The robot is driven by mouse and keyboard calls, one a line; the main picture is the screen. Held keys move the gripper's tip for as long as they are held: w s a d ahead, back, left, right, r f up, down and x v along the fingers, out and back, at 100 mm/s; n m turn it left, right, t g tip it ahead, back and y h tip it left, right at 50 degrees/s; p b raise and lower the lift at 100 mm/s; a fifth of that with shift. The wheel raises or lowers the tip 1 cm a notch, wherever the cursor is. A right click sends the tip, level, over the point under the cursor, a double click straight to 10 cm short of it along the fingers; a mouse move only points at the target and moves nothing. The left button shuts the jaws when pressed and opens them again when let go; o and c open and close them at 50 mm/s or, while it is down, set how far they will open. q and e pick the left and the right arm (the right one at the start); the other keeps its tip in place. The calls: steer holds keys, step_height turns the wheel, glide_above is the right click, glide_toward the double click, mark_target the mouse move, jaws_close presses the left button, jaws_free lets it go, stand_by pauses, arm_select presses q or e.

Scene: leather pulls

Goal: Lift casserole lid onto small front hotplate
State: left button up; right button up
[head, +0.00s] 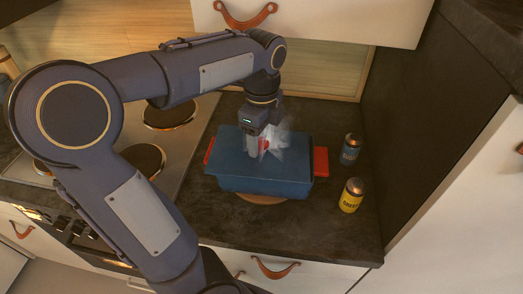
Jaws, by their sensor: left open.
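A blue casserole (262,184) with red side handles stands on a round wooden board on the dark counter. The small front hotplate (146,160) is a dark disc on the hob, partly behind my left arm. My right gripper is not in view.
A back hotplate (168,116) shows bare. A white cupboard (320,15) with a leather pull hangs above, and a dark panel closes the right side.

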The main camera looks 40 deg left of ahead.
arm_select(q)
steer(key=shift+f, duration=0.6)
jaws_close()
steer(key=shift+r, duration=0.1)
steer(key=shift+r, duration=0.6)
step_height(320, 180, up, 2)
steer(key=shift+s+r, duration=0.15)
steer(key=shift+r, duration=0.05)
steer(key=s+d+r, duration=0.3)
steer(key=s+r, duration=0.6)
steer(key=s, duration=0.4)
steer(key=shift+s+d+r, duration=0.15)
steer(key=shift+s+d, duration=0.05)
steer(key=shift+d, duration=0.05)
